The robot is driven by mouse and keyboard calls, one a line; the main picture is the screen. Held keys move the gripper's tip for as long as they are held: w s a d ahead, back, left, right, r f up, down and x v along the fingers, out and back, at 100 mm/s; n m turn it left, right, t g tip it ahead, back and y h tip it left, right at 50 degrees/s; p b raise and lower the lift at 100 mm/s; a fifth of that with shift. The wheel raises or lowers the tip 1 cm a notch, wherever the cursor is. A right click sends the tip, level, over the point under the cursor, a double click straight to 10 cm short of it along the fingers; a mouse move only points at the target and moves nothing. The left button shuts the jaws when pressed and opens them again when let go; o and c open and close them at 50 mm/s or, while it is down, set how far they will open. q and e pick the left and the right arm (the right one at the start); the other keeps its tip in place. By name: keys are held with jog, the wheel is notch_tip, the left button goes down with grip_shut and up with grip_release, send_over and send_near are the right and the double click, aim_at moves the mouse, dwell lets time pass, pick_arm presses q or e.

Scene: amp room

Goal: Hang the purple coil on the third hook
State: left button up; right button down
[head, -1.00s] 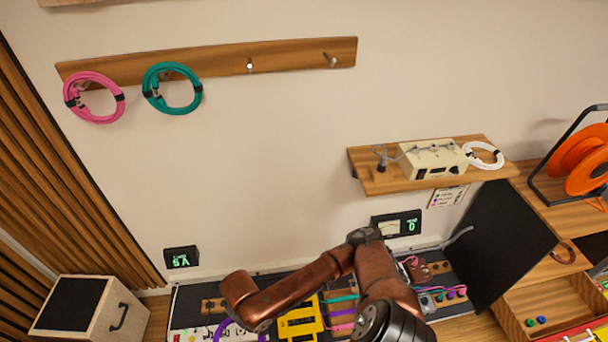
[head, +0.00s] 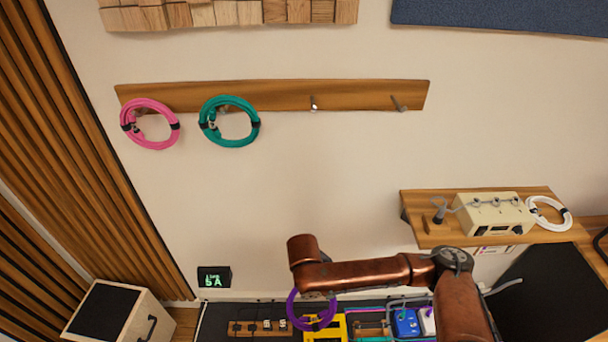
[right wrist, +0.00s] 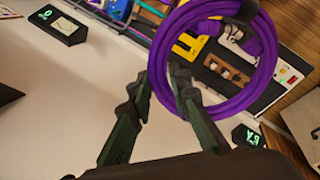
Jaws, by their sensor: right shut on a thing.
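The purple coil (head: 293,311) hangs below the end of my right arm in the head view, low over the bench. In the right wrist view my right gripper (right wrist: 160,85) is shut on the purple coil (right wrist: 265,62), holding it at its near left side. In the head view the fingers are hidden. The wooden hook rail (head: 270,95) is on the wall above. A pink coil (head: 178,134) hangs on the first hook and a teal coil (head: 254,130) on the second. The third hook (head: 313,103) and fourth hook (head: 398,103) are bare. My left gripper is out of view.
A wooden shelf (head: 425,225) at right carries a cream box (head: 490,215) and a white coil (head: 550,213). The yellow part (head: 330,328) is behind the purple coil.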

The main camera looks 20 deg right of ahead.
jog(key=w+r, duration=0.1)
jog(key=r+n, duration=0.1)
jog(key=r, duration=0.1)
jog(key=w+r+n+t+h+p, duration=0.1)
jog(key=r, duration=0.1)
jog(key=shift+w+d+r, duration=0.15)
jog(key=shift+w+d, duration=0.1)
jog(key=shift+w, duration=0.1)
jog(key=w+a+r+n+t+p, duration=0.1)
jog(key=w+r+n+t+p, duration=0.3)
jog(key=r, duration=1.2)
jog(key=w+a+r+n+t+p, duration=0.2)
jog(key=r+n+t+p, duration=0.3)
jog(key=r, duration=1.1)
jog(key=w+a+r+n+t+p, duration=0.1)
jog(key=w+r+n+t+p, duration=0.2)
jog(key=r+t, duration=0.85)
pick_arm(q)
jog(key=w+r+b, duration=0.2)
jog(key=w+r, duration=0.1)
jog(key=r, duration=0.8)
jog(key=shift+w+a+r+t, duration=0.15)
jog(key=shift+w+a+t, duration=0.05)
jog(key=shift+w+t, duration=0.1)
pick_arm(e)
jog(key=w+d+g, duration=0.3)
jog(key=w+g, duration=0.2)
jog(key=w, duration=0.6)
jog(key=shift+w+r+h, duration=0.3)
jog(key=shift+r, duration=0.15)
